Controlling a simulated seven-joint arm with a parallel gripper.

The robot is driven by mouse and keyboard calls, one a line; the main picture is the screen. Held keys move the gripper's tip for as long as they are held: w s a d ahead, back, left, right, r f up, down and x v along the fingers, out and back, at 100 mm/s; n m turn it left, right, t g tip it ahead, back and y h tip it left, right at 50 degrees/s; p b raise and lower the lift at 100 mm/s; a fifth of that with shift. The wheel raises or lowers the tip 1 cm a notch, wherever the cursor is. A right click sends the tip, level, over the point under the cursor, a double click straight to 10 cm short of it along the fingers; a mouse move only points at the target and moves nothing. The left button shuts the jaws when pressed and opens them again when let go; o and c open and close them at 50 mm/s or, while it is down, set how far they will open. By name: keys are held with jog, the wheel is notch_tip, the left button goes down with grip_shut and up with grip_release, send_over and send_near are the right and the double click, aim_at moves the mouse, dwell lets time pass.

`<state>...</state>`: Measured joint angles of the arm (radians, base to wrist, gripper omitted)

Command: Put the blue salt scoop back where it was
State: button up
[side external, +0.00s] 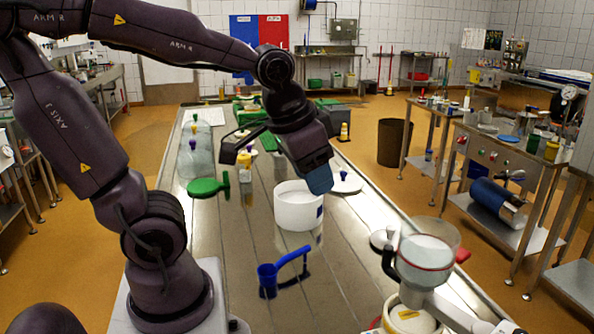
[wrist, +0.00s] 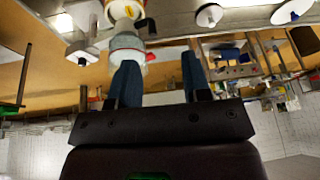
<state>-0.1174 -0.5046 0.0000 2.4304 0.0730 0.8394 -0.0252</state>
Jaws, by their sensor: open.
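The blue salt scoop (side external: 267,281) rests on the steel table near its front, its handle rising to the right. My gripper (side external: 319,181) is beyond the scoop and apart from it, with its blue fingers overlapping the upper right rim of a white tub (side external: 297,212) in the side view. I cannot tell how high it is above the tub. In the wrist view the two fingers of my gripper (wrist: 158,80) stand apart with nothing between them. I cannot pick out the scoop for sure in the wrist view.
A clear bowl of white stuff (side external: 426,252) stands at the front right. A green paddle-like tool (side external: 205,187) and clear jars (side external: 195,155) are on the left. White discs (side external: 346,182) lie along the right edge. The table around the scoop is mostly clear.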

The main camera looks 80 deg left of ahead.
jog(key=shift+m+t+h, duration=0.6)
jog(key=shift+t, duration=0.1)
jog(key=s+d+r, duration=0.1)
jog(key=d, duration=0.1)
jog(key=s+d+r, duration=0.1)
jog(key=s, duration=0.1)
jog(key=shift+s+d+r, duration=0.1)
jog(key=shift+s+d, duration=0.1)
jog(key=shift+d, duration=0.15)
